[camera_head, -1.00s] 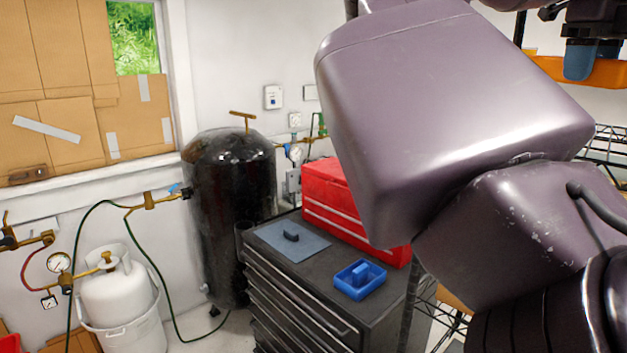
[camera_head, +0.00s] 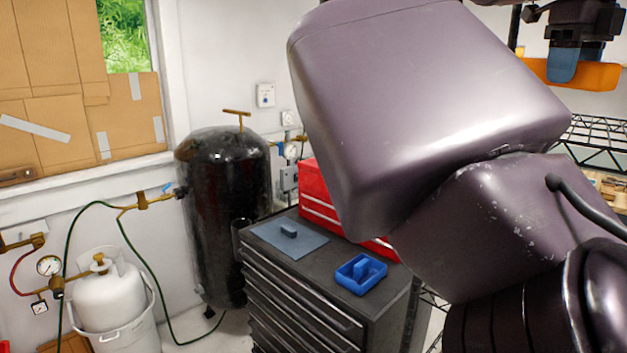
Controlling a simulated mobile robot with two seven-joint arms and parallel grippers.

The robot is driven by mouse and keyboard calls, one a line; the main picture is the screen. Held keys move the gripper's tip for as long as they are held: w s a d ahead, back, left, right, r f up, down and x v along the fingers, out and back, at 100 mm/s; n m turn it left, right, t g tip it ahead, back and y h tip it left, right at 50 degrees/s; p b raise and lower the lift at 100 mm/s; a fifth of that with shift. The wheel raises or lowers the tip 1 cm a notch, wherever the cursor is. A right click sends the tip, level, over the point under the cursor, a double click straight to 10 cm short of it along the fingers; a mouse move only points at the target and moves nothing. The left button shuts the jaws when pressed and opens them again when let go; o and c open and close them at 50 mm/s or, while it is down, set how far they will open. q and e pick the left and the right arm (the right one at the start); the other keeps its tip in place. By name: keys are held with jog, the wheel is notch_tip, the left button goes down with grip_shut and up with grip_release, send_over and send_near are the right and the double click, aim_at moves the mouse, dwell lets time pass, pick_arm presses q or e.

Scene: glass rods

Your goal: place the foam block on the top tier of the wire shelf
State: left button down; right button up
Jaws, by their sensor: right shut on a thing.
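The orange foam block (camera_head: 598,76) is at the upper right, held level and partly cut by blue-grey finger pads. My right gripper (camera_head: 563,66) is shut on it from above. The wire shelf (camera_head: 600,131) stands at the right, with its black mesh tier below the block in the picture. The block appears apart from that tier, with a gap between them. My large arm links hide much of the shelf. My left gripper is not in view.
A dark tool cabinet (camera_head: 330,270) carries a red toolbox (camera_head: 316,192), a grey-blue mat (camera_head: 268,240) with a small dark block, and a blue tray (camera_head: 361,287) with a blue block. A black tank (camera_head: 222,210) and white gas bottle (camera_head: 108,293) stand left.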

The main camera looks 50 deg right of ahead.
jog(key=shift+a+f, duration=0.15)
jog(key=shift+a, duration=0.15)
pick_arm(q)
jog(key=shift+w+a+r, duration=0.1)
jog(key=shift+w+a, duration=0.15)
pick_arm(e)
jog(key=shift+w+f, duration=0.2)
jog(key=shift+w, duration=0.05)
jog(key=shift+a, duration=0.1)
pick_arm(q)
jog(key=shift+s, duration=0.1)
pick_arm(e)
jog(key=shift+r, duration=0.1)
